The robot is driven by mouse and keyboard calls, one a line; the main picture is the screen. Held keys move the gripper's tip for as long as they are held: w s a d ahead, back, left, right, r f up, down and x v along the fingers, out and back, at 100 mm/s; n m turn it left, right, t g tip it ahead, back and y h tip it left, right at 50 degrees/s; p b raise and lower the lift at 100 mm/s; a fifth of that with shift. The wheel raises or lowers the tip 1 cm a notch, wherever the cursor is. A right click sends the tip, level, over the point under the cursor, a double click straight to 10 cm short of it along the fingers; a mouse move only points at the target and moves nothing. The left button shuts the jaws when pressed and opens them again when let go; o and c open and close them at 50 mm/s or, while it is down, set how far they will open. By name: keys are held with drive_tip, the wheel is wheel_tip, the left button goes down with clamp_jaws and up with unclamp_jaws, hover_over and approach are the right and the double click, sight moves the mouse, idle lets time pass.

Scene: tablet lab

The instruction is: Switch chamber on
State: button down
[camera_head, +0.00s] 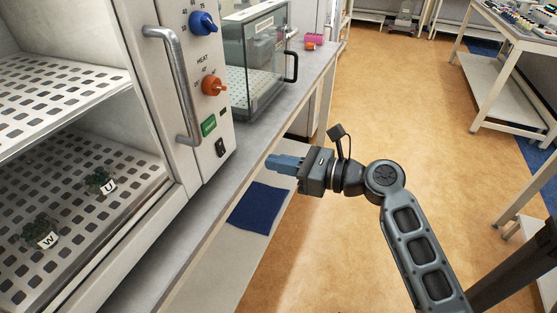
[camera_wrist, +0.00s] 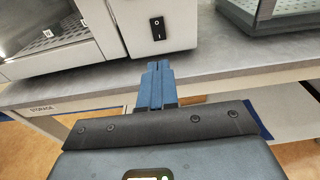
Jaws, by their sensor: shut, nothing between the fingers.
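The chamber (camera_head: 180,90) is a white cabinet on the bench at the left, with perforated shelves behind its front. Its control panel has a blue knob (camera_head: 203,23), an orange knob (camera_head: 213,86) marked HEAT, and a green label (camera_head: 208,125). A black rocker switch (camera_head: 220,147) sits low on the panel; in the wrist view the switch (camera_wrist: 157,28) shows I above and O below. Which side is pressed I cannot tell. My gripper (camera_head: 272,162) is shut and empty, in front of the bench edge, below and right of the switch, apart from it. Its blue fingers (camera_wrist: 157,68) point toward the panel.
Two small plants labelled U (camera_head: 101,182) and W (camera_head: 40,235) stand on the lower shelf. A glass-walled box (camera_head: 262,65) with a black handle stands farther along the grey bench (camera_head: 270,128). A blue mat (camera_head: 258,207) lies on the lower shelf. The floor at right is open.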

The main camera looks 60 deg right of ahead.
sight(223, 153)
drive_tip(key=w, duration=0.3)
drive_tip(key=w+f+p, duration=0.1)
drive_tip(key=w, duration=0.6)
drive_tip(key=shift+w+a+f, duration=0.15)
drive_tip(key=shift+w+a, duration=0.05)
drive_tip(key=shift+w, duration=0.15)
drive_tip(key=shift+w+f+t+b, duration=0.2)
drive_tip(key=shift+f+t+b, duration=0.15)
drive_tip(key=shift+b, duration=0.25)
drive_tip(key=shift+w+f+t+b, duration=0.2)
drive_tip(key=shift+t+b, duration=0.15)
drive_tip(key=shift+b, duration=0.75)
drive_tip(key=shift+w+a+r, duration=0.1)
drive_tip(key=shift+r, duration=0.35)
drive_tip(key=shift+f, duration=0.1)
